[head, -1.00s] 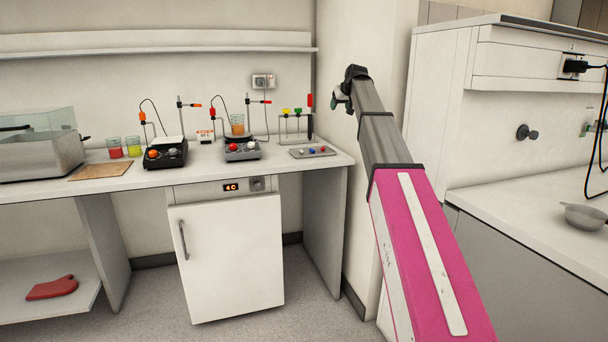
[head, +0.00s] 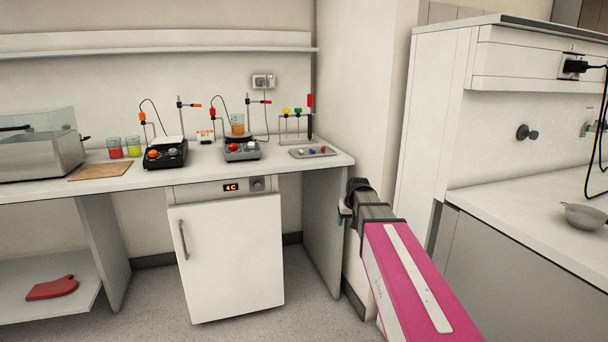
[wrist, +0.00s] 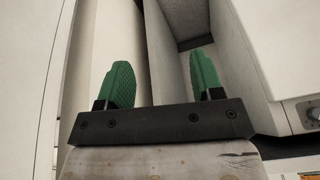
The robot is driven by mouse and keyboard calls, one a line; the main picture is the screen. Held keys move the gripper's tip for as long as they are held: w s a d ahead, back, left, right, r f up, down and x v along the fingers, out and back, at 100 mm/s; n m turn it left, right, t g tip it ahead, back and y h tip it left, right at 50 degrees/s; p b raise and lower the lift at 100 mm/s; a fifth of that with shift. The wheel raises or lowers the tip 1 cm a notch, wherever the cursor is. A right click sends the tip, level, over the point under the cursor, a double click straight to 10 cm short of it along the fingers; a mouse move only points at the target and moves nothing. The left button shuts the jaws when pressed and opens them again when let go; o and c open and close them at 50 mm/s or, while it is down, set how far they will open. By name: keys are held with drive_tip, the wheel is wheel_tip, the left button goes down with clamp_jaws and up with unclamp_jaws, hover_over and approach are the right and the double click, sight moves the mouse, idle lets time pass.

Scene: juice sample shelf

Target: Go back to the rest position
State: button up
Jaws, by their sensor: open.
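My gripper (wrist: 161,82) is open in the wrist view, with its two green fingers apart and nothing between them. In the head view my gripper (head: 344,212) shows small at the end of my pink and grey arm, beside the right end of the bench and a little below its top. The fingers are partly hidden there by the wrist. The gripper appears empty and touches nothing that I can make out.
The bench (head: 120,182) holds two beakers, a black stirrer (head: 165,153), a grey stirrer (head: 242,151) and a small tray (head: 312,152). A white fridge (head: 230,255) stands below. A right-hand counter (head: 530,208) carries a bowl (head: 586,217). The floor in front is clear.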

drive_tip(key=s+f+g, duration=0.1)
drive_tip(key=s+f, duration=0.7)
drive_tip(key=s, duration=0.4)
drive_tip(key=s+d+f+m+g+h, duration=0.1)
drive_tip(key=s+f+g, duration=0.1)
drive_tip(key=s+f, duration=0.6)
drive_tip(key=s, duration=0.4)
drive_tip(key=shift+s+d+f+g, duration=0.2)
drive_tip(key=shift+d+f+g, duration=0.05)
drive_tip(key=shift+g, duration=0.05)
